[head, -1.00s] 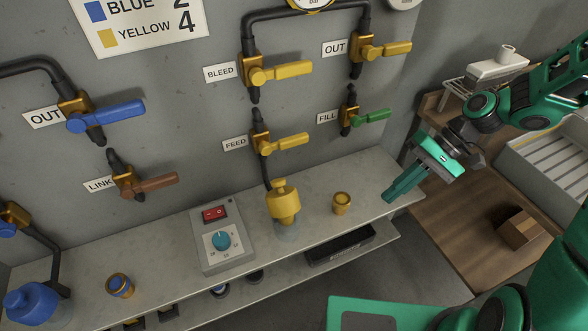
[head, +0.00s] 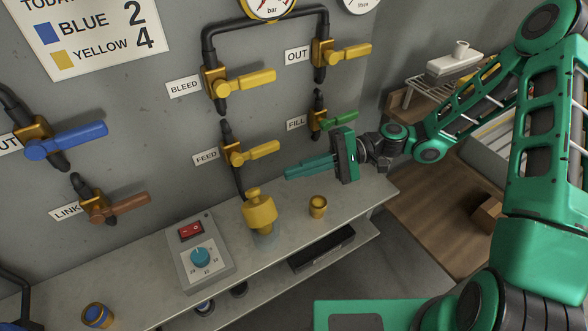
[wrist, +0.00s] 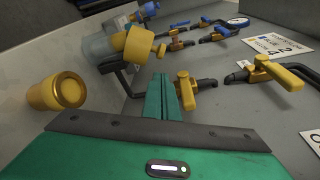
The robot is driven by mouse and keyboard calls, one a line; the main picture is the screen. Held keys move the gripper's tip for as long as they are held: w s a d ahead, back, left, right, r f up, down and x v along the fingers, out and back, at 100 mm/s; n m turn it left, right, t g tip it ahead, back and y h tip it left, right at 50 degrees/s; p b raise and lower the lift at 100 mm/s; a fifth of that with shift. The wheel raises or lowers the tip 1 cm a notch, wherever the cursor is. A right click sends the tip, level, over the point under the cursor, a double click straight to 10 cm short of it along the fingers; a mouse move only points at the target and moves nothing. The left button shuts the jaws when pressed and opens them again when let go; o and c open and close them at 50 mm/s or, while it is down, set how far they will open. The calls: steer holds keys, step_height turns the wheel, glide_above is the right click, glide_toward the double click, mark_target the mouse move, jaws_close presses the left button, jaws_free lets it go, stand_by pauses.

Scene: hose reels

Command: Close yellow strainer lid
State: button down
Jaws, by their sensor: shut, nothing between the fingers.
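The yellow strainer (head: 260,213) stands on the shelf below the FEED valve, a yellow body with a knob-like top over a clear bowl. In the wrist view the strainer (wrist: 136,46) is up and left of the fingertips, with a gap between. I cannot tell from these frames whether its lid is open or closed. My gripper (head: 288,173) is shut and empty, pointing left above the shelf, to the right of the strainer. Its fingers (wrist: 161,80) show together in the wrist view.
A small yellow cup-like piece (head: 318,207) stands on the shelf right of the strainer. A grey control box (head: 208,270) is to the left. The FEED handle (head: 264,150), the FILL handle (head: 340,121) and pipes project from the wall near my gripper.

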mark_target(257, 204)
steer(key=x, duration=0.7)
steer(key=shift+a, duration=0.2)
steer(key=shift+s, duration=0.1)
steer(key=shift+s, duration=0.1)
